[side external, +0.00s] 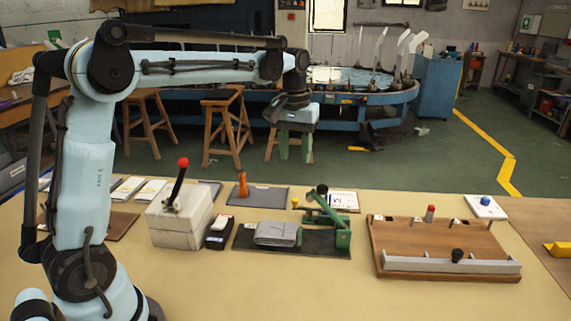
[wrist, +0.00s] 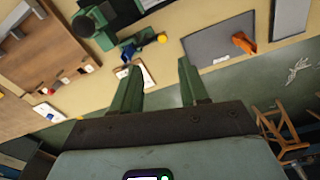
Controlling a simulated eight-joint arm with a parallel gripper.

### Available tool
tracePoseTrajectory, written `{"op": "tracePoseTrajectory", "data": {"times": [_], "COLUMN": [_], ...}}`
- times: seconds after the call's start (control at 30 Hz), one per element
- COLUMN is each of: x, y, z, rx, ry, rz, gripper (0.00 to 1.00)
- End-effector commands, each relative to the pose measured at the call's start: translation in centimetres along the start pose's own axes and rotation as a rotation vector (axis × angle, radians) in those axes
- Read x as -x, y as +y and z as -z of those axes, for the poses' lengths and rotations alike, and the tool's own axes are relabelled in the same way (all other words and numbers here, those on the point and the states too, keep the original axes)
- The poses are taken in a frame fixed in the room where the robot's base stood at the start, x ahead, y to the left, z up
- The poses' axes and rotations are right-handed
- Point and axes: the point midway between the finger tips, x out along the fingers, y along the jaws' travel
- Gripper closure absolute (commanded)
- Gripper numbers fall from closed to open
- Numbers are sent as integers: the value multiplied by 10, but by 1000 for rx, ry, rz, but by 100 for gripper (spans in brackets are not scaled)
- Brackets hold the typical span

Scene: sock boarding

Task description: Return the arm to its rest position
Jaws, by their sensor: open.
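My arm is raised over the table, with its forearm roughly level in the side external view. My gripper (side external: 295,147) hangs from the wrist, pointing down, above and behind the far edge of the table (side external: 390,300). It holds nothing. No object touches the fingers.
A white block with a red-knobbed lever (side external: 180,220), a green clamp device (side external: 325,215), a folded grey cloth (side external: 277,233) and a wooden board with a metal rail (side external: 440,245) stand on the table. The front tabletop is clear.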

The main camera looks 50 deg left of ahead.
Motion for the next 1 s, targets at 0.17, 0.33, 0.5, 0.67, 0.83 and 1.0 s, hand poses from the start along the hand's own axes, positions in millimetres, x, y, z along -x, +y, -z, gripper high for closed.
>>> {"op": "tracePoseTrajectory", "data": {"times": [0.17, 0.33, 0.5, 0.67, 0.83, 1.0], "x": [12, 15, 10, -3, -20, -31], "y": [3, 3, 1, -3, -7, -9], "z": [-34, -70, -104, -136, -162, -175], "rx": [-97, -197, -295, -385, -466, -511], "ry": [96, 199, 305, 404, 497, 552], "rz": [-36, -70, -102, -128, -150, -161], "gripper": [56, 56, 56, 56, 56, 56]}}
